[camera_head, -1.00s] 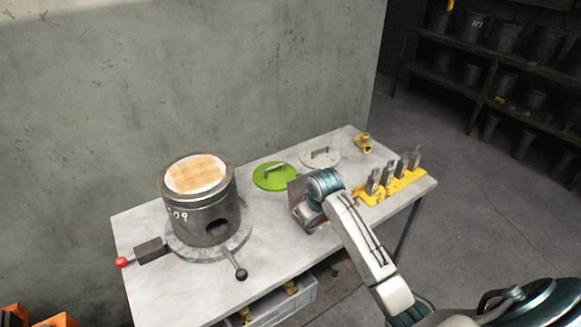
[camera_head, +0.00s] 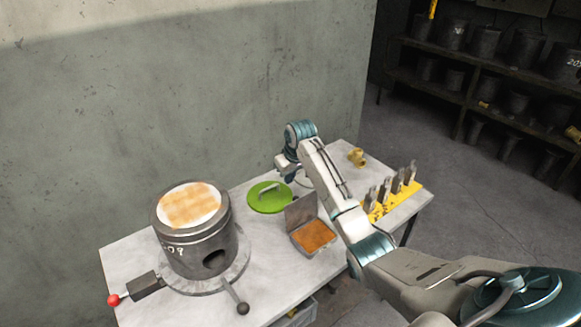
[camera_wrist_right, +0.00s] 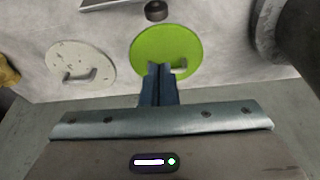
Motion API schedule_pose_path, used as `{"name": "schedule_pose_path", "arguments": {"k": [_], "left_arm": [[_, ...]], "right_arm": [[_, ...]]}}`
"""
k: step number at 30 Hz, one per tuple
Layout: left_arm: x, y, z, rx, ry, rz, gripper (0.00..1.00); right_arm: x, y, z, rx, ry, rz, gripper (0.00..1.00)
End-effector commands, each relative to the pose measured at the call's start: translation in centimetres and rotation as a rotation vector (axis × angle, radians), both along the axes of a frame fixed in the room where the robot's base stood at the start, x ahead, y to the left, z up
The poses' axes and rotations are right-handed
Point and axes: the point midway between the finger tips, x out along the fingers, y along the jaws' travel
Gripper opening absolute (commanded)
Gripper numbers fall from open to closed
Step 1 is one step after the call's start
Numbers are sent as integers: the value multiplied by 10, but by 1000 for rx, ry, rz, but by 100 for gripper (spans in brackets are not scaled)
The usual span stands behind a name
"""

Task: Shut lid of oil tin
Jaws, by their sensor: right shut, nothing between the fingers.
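The oil tin (camera_head: 324,250) is a small grey box with orange-brown contents, on the table right of the green disc. Its grey lid (camera_head: 301,210) stands up, open, along the far side. My right gripper (camera_head: 284,168) is beyond the tin, over the back of the table and apart from the lid. In the right wrist view its blue fingers (camera_wrist_right: 158,68) are together and empty, seen over the green disc. A grey plate edge at the top of that view may be the lid (camera_wrist_right: 110,4). My left gripper is out of view.
A dark cylinder (camera_head: 197,245) with levers stands at the table's left. A green disc (camera_head: 268,203) with a handle lies behind the tin; a pale handled disc (camera_wrist_right: 90,72) lies beside it. A yellow rack (camera_head: 402,199) and brass fitting (camera_head: 357,157) are at right.

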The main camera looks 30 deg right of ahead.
Motion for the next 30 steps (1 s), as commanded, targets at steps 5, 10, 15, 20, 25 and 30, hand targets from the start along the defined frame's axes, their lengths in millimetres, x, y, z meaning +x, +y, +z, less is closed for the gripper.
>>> {"name": "schedule_pose_path", "arguments": {"k": [5, 10, 15, 20, 25, 30], "left_arm": [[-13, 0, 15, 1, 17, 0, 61], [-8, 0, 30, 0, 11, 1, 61], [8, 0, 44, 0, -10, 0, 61], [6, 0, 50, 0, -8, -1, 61], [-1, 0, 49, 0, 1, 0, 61], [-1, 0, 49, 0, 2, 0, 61]], "right_arm": [[9, 1, -29, 2, 3, 0, 0], [0, -1, -38, -2, 1, 0, 0], [-16, -1, -38, -1, 0, 1, 0], [-26, -1, -39, -1, 0, 1, 0], [-28, -1, -40, -1, -2, 1, 0], [-28, -1, -40, -1, -1, 1, 0]]}}
